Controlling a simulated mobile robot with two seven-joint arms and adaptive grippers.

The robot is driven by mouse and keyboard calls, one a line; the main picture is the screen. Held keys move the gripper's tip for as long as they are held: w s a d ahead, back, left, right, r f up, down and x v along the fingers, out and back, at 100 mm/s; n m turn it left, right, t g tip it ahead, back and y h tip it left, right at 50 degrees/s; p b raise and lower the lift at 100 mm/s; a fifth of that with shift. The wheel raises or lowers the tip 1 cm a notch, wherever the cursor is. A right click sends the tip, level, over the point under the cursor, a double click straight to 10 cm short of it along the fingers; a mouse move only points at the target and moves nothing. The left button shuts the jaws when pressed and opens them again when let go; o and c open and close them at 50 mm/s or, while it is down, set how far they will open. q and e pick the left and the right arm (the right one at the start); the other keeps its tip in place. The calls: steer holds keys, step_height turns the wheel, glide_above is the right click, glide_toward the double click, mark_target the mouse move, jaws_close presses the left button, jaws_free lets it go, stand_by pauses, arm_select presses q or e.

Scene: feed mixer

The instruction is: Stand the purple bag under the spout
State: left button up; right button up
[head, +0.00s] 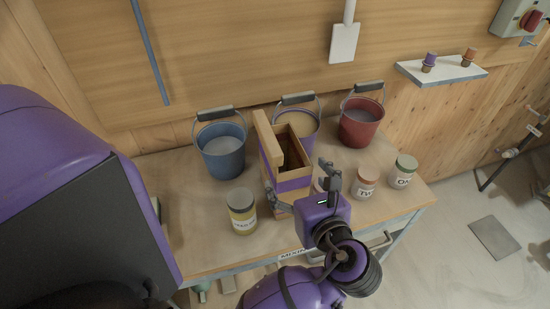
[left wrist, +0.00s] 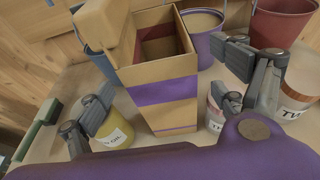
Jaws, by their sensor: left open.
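The purple bag (head: 291,184) is a tan, square, open-topped bag with a purple band. It stands on the bench top (head: 210,265) and looks upright. My left gripper (head: 297,178) is open at the near side of the bag, with one finger on each side. In the left wrist view the bag (left wrist: 164,90) stands between the spread fingers (left wrist: 168,88), with gaps on both sides. A pale wooden block (head: 268,139) is at the bag's top left edge; I cannot tell whether it is part of the bag. I cannot make out a spout for certain. My right gripper is not in view.
A blue bucket (head: 222,155), a purple bucket (head: 308,124) and a red bucket (head: 360,128) stand behind. A yellow jar (head: 241,215) is left of the gripper. Labelled jars (head: 366,183) (head: 403,172) stand right. A wall shelf (head: 440,74) holds two small stoppers.

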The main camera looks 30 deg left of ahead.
arm_select(q)
steer(key=shift+w+a, duration=0.2)
steer(key=shift+a, duration=0.1)
steer(key=shift+x, duration=0.8)
steer(key=x, duration=0.5)
steer(key=shift+p, duration=0.3)
steer(key=c, duration=1.2)
steer(key=shift+c, duration=0.6)
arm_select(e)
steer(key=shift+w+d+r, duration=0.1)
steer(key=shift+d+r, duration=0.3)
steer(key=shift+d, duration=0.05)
arm_select(q)
steer(key=shift+r, duration=0.2)
